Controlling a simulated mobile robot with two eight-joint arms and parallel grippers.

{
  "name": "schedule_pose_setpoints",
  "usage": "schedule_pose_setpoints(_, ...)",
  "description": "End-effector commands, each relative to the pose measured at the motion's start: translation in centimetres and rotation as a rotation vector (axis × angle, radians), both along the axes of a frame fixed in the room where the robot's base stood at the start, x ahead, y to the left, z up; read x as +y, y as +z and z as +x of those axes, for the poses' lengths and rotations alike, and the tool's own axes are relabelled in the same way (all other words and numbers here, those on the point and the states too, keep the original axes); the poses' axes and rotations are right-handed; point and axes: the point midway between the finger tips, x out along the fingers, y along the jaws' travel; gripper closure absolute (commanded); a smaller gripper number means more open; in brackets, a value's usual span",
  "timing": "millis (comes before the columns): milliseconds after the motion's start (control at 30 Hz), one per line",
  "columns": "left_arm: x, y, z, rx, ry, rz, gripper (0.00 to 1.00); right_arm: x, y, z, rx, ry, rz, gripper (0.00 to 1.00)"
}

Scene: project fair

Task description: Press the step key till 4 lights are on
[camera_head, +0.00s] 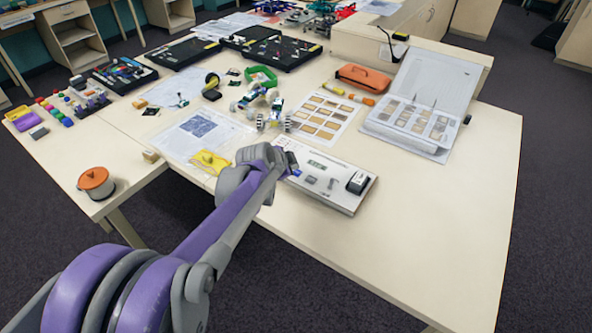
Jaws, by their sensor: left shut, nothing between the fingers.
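A flat white panel (338,198) lies near the front edge of the table, with a small greenish display, small grey keys and a dark block at its right end. I cannot tell which key is the step key. The display is too small to read, and I cannot make out any lit lights. My left gripper (292,171) is shut and empty. Its tip is over the left end of the panel and hides part of it; I cannot tell if it touches. My right gripper is not in view.
The white table (440,205) is clear to the right of the panel. Behind the panel lie a sample sheet (322,118) and a small wheeled model (272,112). An open case (418,110) stands at the right. A yellow pouch (209,162) lies left of the gripper.

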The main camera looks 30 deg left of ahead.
Motion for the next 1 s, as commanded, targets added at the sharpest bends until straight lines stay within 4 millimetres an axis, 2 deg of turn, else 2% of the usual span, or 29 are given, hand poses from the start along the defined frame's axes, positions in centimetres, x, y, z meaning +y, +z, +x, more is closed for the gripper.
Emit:
schedule_pose_setpoints(67,0.0,0.5,0.0,-0.001,0.001,0.001,1.00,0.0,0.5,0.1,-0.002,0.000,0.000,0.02)
schedule_pose_setpoints(467,0.0,0.8,0.0,0.000,0.000,0.000,1.00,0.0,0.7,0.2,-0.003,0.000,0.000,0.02)
schedule_pose_setpoints(900,0.0,5.1,0.1,-0.003,0.001,-0.001,1.00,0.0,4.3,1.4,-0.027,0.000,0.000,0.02)
schedule_pose_setpoints(1000,0.0,5.6,0.1,-0.003,0.001,-0.001,1.00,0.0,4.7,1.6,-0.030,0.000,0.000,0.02)
